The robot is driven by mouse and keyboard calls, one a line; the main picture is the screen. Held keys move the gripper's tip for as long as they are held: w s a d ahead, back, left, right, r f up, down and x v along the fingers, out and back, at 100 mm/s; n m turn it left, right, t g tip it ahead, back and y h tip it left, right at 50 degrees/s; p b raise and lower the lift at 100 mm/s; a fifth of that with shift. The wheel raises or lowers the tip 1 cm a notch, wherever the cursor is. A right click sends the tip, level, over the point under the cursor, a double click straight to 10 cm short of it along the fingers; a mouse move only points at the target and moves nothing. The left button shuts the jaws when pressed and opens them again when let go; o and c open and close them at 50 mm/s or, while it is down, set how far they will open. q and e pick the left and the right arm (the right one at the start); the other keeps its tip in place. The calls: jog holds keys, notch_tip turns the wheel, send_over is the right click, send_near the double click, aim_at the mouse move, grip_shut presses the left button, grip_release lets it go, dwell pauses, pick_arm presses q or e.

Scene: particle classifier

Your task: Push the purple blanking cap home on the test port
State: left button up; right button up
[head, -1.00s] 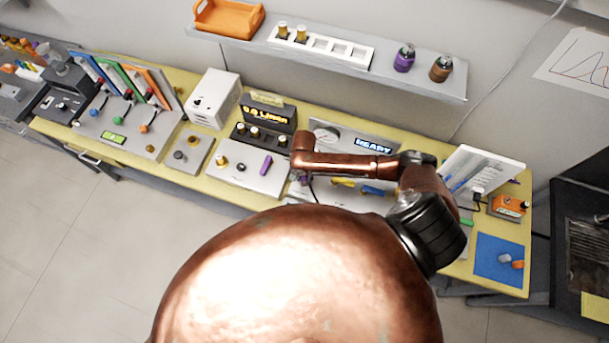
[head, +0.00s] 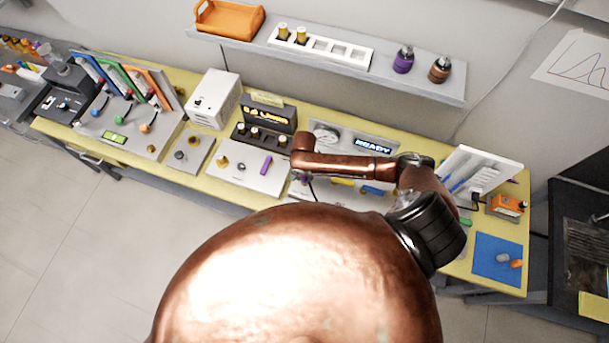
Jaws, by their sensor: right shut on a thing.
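My right arm comes up from the bottom right and reaches left across the bench. Its end is over the panel with the gauge and the READY display (head: 373,145). My right gripper (head: 306,182) is just below the copper end of the arm and mostly hidden by it. A small patch of purple, the blanking cap (head: 303,179), shows at the gripper, which is shut on it. The test port is hidden behind my arm, so I cannot tell how the cap sits on it. My left gripper is not in view.
A white panel with a purple bar (head: 266,165) lies left of the gripper. A white box (head: 213,98) and a display unit (head: 267,117) stand behind it. A shelf (head: 450,88) with bottles runs above. A blue mat (head: 497,262) is at the right end.

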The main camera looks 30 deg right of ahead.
aim_at(304, 180)
jog(key=shift+f+b, duration=0.5)
jog(key=shift+f, duration=1.3)
jog(key=o, duration=1.1)
jog(key=shift+o, duration=0.2)
notch_tip(304, 180, up, 12)
